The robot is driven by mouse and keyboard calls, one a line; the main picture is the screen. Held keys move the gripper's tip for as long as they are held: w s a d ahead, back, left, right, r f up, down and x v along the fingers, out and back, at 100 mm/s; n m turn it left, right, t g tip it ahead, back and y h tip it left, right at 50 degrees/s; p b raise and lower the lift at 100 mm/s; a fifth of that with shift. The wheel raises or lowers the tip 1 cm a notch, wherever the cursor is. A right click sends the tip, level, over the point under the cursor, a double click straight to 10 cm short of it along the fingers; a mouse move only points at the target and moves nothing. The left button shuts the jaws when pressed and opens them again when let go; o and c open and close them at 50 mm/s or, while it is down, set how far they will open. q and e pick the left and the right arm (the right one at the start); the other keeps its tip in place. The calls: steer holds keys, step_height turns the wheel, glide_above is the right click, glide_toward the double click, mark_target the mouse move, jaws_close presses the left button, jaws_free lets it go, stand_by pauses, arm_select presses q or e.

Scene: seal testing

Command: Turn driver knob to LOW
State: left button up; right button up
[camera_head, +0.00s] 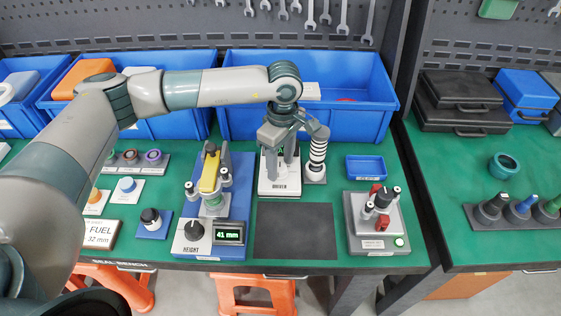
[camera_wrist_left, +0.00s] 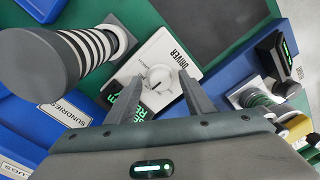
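The driver (camera_head: 280,188) is a white box labelled DRIVER on the green bench, at the middle of the head view. Its round white knob (camera_wrist_left: 158,78) with a dark pointer mark shows in the left wrist view. My left gripper (camera_head: 279,163) reaches down over the driver and hides its knob in the head view. In the left wrist view its two fingers (camera_wrist_left: 158,96) are spread apart on either side of the knob, with gaps visible. A green display on the driver is partly covered by a finger and cannot be read. My right gripper is in neither view.
A black-and-white ringed post (camera_head: 317,152) stands close to the gripper's right. A height gauge (camera_head: 215,215) reading 41 mm stands to the left. A blue bin (camera_head: 350,112) is behind. A dark mat (camera_head: 295,232) in front is bare.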

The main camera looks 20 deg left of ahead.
arm_select(q)
steer(key=shift+r, duration=0.1)
steer(key=shift+w+r, duration=0.1)
steer(key=shift+r, duration=0.4)
step_height(320, 180, up, 7)
steer(key=b, duration=0.2)
step_height(320, 180, up, 9)
steer(key=b, duration=0.2)
glide_above(282, 166)
steer(key=shift+w+r, duration=0.1)
steer(key=shift+w, duration=0.1)
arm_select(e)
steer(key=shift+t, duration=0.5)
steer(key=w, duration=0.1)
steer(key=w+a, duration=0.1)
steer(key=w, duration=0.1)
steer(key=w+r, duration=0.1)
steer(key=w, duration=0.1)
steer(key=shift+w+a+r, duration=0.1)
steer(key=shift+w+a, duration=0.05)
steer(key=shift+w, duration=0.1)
